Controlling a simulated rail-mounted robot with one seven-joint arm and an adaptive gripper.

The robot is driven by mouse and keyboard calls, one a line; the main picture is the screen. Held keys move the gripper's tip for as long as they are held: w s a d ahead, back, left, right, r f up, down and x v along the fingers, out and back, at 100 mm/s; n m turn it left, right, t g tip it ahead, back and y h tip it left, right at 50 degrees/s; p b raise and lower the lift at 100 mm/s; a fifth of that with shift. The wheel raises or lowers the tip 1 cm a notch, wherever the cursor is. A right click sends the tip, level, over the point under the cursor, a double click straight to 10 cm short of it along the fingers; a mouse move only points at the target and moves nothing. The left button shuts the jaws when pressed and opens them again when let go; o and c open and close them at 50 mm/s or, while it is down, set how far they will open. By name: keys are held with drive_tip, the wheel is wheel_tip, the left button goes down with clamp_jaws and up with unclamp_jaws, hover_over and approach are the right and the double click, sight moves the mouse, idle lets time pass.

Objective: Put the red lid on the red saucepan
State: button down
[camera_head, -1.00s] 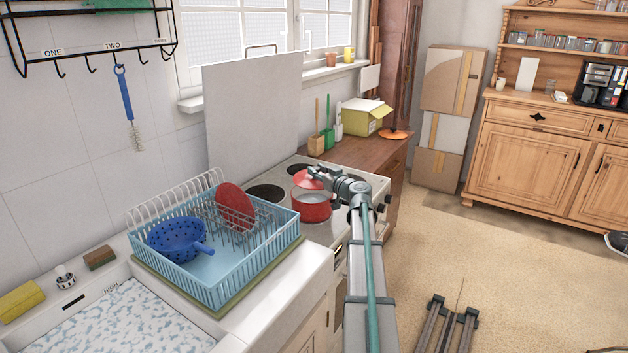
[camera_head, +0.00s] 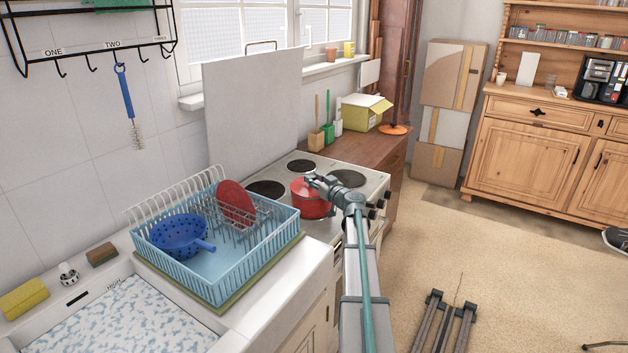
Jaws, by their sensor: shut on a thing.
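The red saucepan (camera_head: 312,208) stands on the stove (camera_head: 326,228), on the burner nearest the front. The red lid (camera_head: 300,187) is over the saucepan's opening, and the pan's inside is hidden. The lid looks low and close to the rim, but I cannot tell whether it sits fully on it. My gripper (camera_head: 311,180) is above the saucepan, shut on the lid. The fingers and the lid's knob are small and partly hidden by my wrist.
A blue dish rack (camera_head: 196,280) with a blue colander (camera_head: 177,237) and a red plate-like disc (camera_head: 236,202) stands left of the stove. An orange lid (camera_head: 396,129) lies on the wooden counter (camera_head: 375,146). A grey board (camera_head: 255,110) stands behind the stove.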

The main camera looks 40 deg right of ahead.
drive_tip(key=shift+f+b, duration=0.55)
drive_tip(key=shift+b, duration=0.6)
drive_tip(key=c, duration=0.8)
unclamp_jaws()
drive_tip(key=shift+r+p, duration=0.2)
drive_tip(key=shift+p, duration=0.15)
drive_tip(key=r+p, duration=0.1)
drive_tip(key=p, duration=0.1)
drive_tip(key=shift+r+p, duration=0.2)
drive_tip(key=shift+p, duration=0.15)
drive_tip(key=s+b, duration=0.4)
drive_tip(key=s, duration=0.8)
drive_tip(key=shift+a+f, duration=0.25)
drive_tip(key=shift+f, duration=0.05)
drive_tip(key=shift+d, duration=0.1)
